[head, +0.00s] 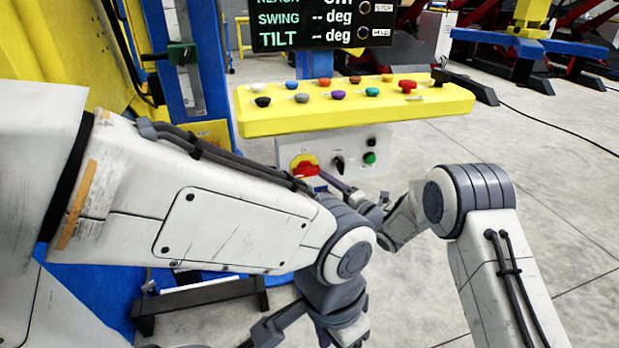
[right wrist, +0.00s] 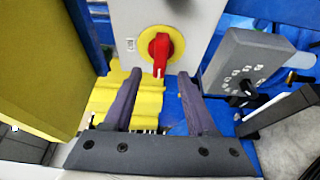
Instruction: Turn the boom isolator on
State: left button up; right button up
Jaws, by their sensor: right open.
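The boom isolator is a red rotary handle on a yellow disc (head: 304,166), on the grey box below the yellow button panel. In the right wrist view the red handle (right wrist: 160,50) stands lengthwise up and down, with a small label left of the disc. My right gripper (head: 338,186) is just in front of it in the head view. In the right wrist view my right gripper (right wrist: 158,76) is open, its fingertips either side of the handle's lower end; contact cannot be told. My left gripper (head: 305,330) is low in the head view, its tips cut off.
The yellow panel (head: 357,119) with several coloured buttons overhangs the grey box (head: 372,143). A black switch (head: 338,163) and a green button (head: 370,158) sit right of the isolator. A grey dial box (right wrist: 250,68) shows beside my right gripper. Open floor lies to the right.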

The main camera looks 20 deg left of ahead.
aim_at(309, 174)
jog(key=x, duration=0.7)
jog(key=shift+a, duration=0.1)
grip_shut()
